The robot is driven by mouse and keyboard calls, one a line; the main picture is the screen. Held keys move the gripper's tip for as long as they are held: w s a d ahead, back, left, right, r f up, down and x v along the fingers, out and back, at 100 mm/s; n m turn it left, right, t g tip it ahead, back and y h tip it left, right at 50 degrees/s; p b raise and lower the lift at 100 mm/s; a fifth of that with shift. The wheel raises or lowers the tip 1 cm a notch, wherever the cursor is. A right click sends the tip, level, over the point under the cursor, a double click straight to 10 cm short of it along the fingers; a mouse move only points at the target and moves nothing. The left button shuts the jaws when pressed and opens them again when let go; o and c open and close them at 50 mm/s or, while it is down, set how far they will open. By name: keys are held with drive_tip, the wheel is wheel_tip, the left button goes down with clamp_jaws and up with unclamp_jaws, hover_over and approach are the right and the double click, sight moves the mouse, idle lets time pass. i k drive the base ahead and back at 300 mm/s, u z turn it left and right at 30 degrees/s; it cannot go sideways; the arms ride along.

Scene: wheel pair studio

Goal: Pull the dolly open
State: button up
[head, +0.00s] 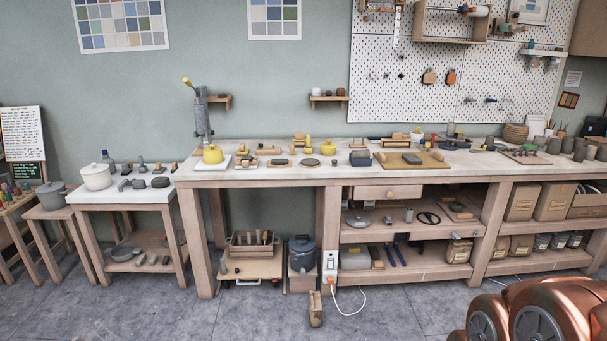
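What looks like the dolly (251,269) is a low, light wooden platform on the floor under the left part of the long workbench. A wooden crate (240,251) with upright handles in it stands on the platform. A small white handle-like part (247,283) shows at its front edge, too small to make out well. The platform sits between the bench legs, and its rear is hidden in shadow. My gripper is not in view.
The workbench (262,183) carries many tools and pots. A dark lidded pot (302,254) stands right of the platform. A power strip (330,268) with a white cable and a small wooden block (316,309) are nearby. The grey floor (240,318) before the platform is clear.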

sight(253, 268)
drive_tip(key=u, duration=0.15)
drive_tip(key=i, duration=1.75)
drive_tip(key=u, duration=1.4)
drive_tip(key=i, duration=1.25)
drive_tip(key=u, duration=0.95)
